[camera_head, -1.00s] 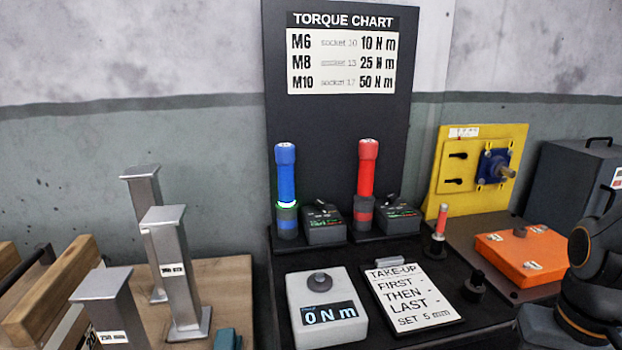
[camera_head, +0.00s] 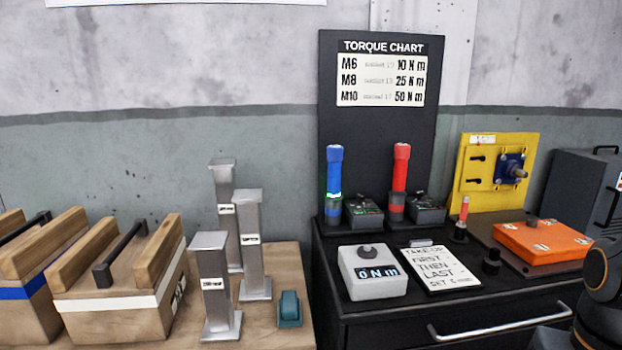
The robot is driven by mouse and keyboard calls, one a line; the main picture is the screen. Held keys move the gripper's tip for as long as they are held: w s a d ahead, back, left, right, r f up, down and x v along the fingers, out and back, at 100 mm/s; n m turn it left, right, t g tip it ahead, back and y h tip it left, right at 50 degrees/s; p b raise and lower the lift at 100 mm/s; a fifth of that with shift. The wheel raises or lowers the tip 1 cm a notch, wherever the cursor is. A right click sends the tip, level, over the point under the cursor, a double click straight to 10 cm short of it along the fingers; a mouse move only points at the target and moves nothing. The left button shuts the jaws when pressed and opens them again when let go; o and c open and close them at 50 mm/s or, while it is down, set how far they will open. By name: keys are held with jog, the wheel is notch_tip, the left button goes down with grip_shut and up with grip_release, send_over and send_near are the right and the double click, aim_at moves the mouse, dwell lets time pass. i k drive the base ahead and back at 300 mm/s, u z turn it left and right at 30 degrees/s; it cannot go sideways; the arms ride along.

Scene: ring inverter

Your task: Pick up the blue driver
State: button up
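The blue driver (camera_head: 334,175) stands upright at the back left of the black cabinet top, in front of the torque chart board. It has a blue grip, a green glowing ring and a dark lower part. A small dark unit with a display (camera_head: 363,212) stands just to its right. A similar red driver (camera_head: 399,175) stands upright further right. My gripper is not in view; only a dark part of my arm (camera_head: 597,285) shows at the right edge.
A grey tester (camera_head: 372,287) reading 0 Nm and a take-up card (camera_head: 440,270) lie in front of the drivers. Metal posts (camera_head: 250,245) and wooden crates (camera_head: 120,290) stand at left. A yellow panel (camera_head: 470,195) and an orange plate (camera_head: 545,243) are at right.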

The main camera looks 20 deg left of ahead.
aim_at(334, 153)
jog(key=u, duration=1.05)
jog(key=i, duration=0.15)
